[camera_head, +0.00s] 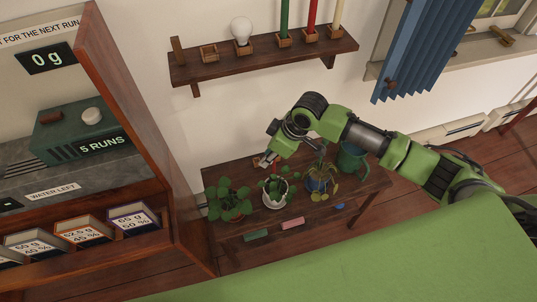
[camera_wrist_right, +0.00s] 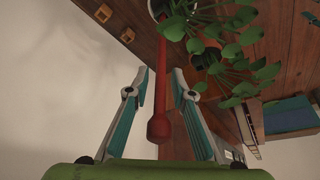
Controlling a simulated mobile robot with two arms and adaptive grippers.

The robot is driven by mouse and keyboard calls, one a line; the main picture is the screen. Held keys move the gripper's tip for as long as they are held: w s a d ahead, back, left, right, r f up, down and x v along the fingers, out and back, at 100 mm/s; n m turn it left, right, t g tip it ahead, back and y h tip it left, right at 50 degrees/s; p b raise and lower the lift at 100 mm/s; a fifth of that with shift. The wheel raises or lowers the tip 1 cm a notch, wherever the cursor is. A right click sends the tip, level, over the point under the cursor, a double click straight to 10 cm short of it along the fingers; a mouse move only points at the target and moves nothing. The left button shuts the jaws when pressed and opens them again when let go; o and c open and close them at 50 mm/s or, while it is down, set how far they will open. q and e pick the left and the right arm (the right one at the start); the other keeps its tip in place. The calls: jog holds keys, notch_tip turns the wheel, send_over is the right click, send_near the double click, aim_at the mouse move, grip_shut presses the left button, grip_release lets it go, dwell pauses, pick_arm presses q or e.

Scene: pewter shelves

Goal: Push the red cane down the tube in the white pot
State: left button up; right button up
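The white pot (camera_head: 274,203) stands on the low wooden table with a leafy plant in it; its rim shows at the top of the right wrist view (camera_wrist_right: 153,8). The red cane (camera_wrist_right: 160,85) reaches from this pot toward the wrist camera and ends in a rounded red knob. A short piece of it shows above the pot in the head view (camera_head: 273,171). My right gripper (camera_wrist_right: 160,72) is open, with one finger on each side of the cane and visible gaps to both. In the head view it (camera_head: 267,158) is above the pot. The tube cannot be made out. My left gripper is out of view.
A plant in a terracotta pot (camera_head: 236,213) stands left of the white pot. Small green (camera_head: 256,236) and pink (camera_head: 293,223) blocks lie in front. A wall shelf (camera_head: 230,69) is above.

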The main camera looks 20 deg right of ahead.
jog(key=v, duration=1.2)
jog(key=shift+r, duration=0.1)
